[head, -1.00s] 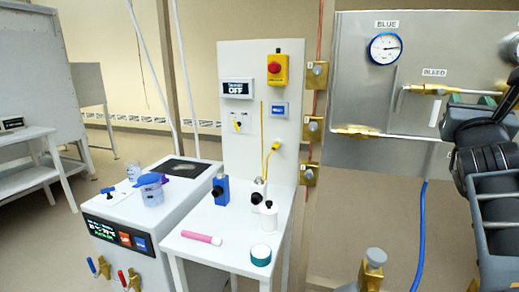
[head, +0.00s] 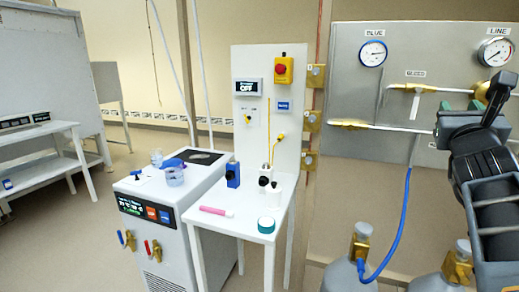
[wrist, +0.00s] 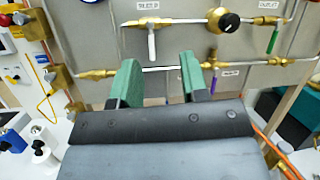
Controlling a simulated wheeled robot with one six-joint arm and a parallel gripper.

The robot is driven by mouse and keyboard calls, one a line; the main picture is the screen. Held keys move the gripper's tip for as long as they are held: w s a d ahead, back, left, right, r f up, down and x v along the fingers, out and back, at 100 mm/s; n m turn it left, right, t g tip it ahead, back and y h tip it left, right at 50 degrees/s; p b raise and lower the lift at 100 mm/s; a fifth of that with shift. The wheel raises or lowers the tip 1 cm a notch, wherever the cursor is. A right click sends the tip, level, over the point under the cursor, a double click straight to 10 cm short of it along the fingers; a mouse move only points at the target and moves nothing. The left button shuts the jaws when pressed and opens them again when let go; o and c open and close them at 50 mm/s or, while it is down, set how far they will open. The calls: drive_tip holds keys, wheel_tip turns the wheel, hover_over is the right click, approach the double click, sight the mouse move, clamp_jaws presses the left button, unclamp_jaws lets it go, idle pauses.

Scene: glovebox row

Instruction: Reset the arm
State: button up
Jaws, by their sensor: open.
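My arm is at the right edge of the head view, raised in front of the grey gas panel (head: 375,100). My gripper (wrist: 160,78) shows in the wrist view with its two green-padded fingers apart and nothing between them. Behind the fingers are the panel's brass fittings and pipe, apart from the gripper as far as I can tell. In the head view the arm hides the lower right of the panel.
A white table (head: 240,222) holds a pink tube (head: 216,211), a teal-sided roll (head: 266,225) and a blue block (head: 233,174). A white chiller unit (head: 150,205) stands left of it. Gas cylinders (head: 340,276) with brass valves and a blue hose (head: 398,232) stand below the panel. Floor at left is clear.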

drive_tip(key=w+a+f+n+g+y+p, duration=0.1)
drive_tip(key=a+f+n+g+y+p, duration=0.15)
drive_tip(key=a+n+y, duration=0.4)
drive_tip(key=w+a+f+n+g+y+p, duration=0.1)
drive_tip(key=a+f+n+y+p, duration=0.25)
drive_tip(key=a+n, duration=0.55)
drive_tip(key=w+a+f+n+g+y+p, duration=0.1)
drive_tip(key=a+f+n+g+y+p, duration=0.1)
drive_tip(key=a+f+n+y+p, duration=0.5)
drive_tip(key=s+a+f+n+g+h+p, duration=0.1)
drive_tip(key=s+f+n+g+h+p, duration=0.1)
drive_tip(key=s+n, duration=0.5)
drive_tip(key=s+a+f+n+g+h+p, duration=0.1)
drive_tip(key=s+f+n+g+h+p, duration=0.1)
drive_tip(key=s+f+n+g+h, duration=0.2)
drive_tip(key=s+f+n+g, duration=0.3)
drive_tip(key=n+g, duration=0.1)
drive_tip(key=n, duration=0.2)
drive_tip(key=shift+f+h, duration=0.3)
drive_tip(key=shift+s+n+g, duration=0.1)
drive_tip(key=shift+n+g, duration=0.15)
drive_tip(key=shift+n, duration=0.1)
